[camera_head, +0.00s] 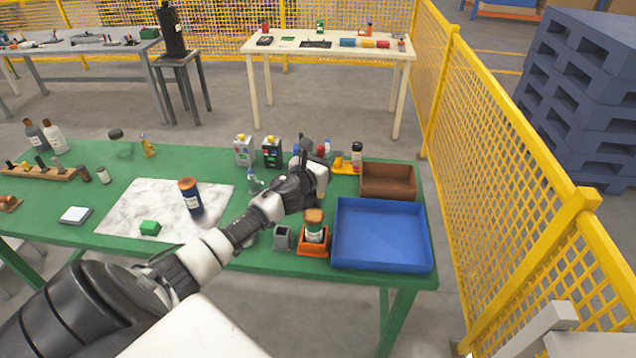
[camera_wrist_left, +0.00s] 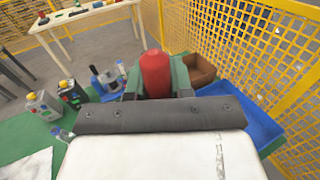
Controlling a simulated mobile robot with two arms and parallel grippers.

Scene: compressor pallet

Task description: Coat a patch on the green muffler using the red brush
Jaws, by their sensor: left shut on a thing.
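My left gripper (camera_head: 318,166) is above the back right part of the green table. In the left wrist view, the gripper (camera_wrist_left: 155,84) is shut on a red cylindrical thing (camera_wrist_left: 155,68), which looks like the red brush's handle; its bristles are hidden. A small green block (camera_head: 149,228), probably the green muffler, sits on the white marbled sheet (camera_head: 120,212) at left, well apart from the gripper. My right gripper is not in view.
A blue tray (camera_head: 384,265) and a brown bin (camera_head: 388,180) stand at the table's right end. A jar (camera_head: 314,226) in an orange holder stands left of the tray. A dark blue can (camera_head: 190,195) stands on the sheet. Bottles line the back. Yellow fencing (camera_head: 500,140) runs along the right.

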